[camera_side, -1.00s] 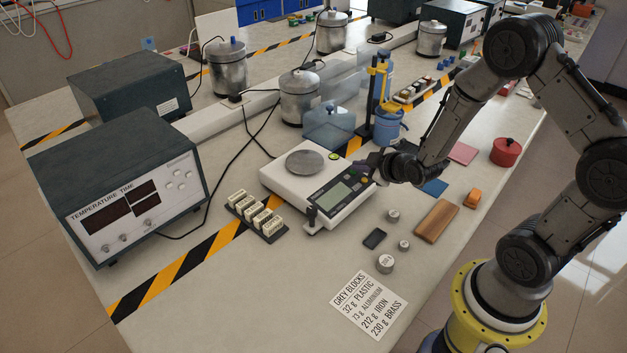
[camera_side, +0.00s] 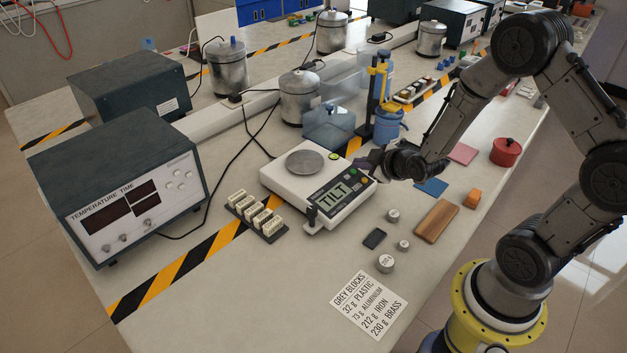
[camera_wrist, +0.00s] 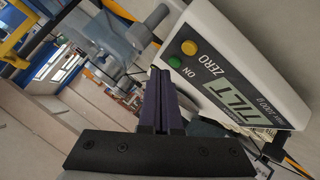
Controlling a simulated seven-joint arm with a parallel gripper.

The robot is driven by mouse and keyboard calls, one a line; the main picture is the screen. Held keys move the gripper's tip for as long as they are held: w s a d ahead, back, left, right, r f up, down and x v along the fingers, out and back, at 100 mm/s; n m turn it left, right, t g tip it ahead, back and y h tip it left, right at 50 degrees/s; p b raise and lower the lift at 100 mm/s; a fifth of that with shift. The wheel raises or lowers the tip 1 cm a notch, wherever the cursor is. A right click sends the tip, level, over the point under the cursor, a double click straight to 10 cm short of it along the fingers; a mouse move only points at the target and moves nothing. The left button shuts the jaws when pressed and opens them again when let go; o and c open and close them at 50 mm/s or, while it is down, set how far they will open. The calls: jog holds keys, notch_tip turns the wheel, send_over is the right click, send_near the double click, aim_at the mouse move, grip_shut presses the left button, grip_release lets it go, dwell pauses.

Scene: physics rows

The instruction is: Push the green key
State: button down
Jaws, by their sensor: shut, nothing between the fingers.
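A white balance (camera_side: 318,190) with a round metal pan stands on the bench. Its display (camera_side: 332,194) reads TILT. In the wrist view, the balance's control panel shows a green key (camera_wrist: 189,47) and a yellow key (camera_wrist: 191,61) close together, near the labels ZERO and ON. My gripper (camera_wrist: 163,73) is shut and empty, its dark fingertips beside the panel's edge in that view. In the side view, my gripper (camera_side: 372,160) is at the balance's right corner, close to the keys. I cannot tell its exact height above the panel.
Labelled blocks (camera_side: 257,217) lie left of the balance. Small weights (camera_side: 386,263), a wooden block (camera_side: 436,221) and a card (camera_side: 369,304) lie in front and right.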

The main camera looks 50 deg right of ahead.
jog(key=r, duration=0.3)
jog(key=s+r, duration=0.1)
jog(key=r, duration=0.1)
jog(key=shift+r, duration=0.4)
jog(key=s+a+r+t+y, duration=0.1)
jog(key=a+r, duration=0.3)
jog(key=r, duration=0.5)
jog(key=s+a+r+t+y, duration=0.1)
jog(key=a+r, duration=0.3)
jog(key=r, duration=0.5)
jog(key=s+a+f+m+g, duration=0.1)
jog(key=s+g, duration=0.1)
jog(key=s, duration=0.5)
jog(key=s+a+f+m+g, duration=0.1)
jog(key=s+f+m+g, duration=0.1)
jog(key=s, duration=0.5)
jog(key=s+a+f+m+g+y, duration=0.1)
jog(key=s+m+g, duration=0.1)
jog(key=s, duration=0.5)
jog(key=shift+s+a+f+g, duration=0.15)
jog(key=shift+a+f+g, duration=0.15)
jog(key=shift+g, duration=0.4)
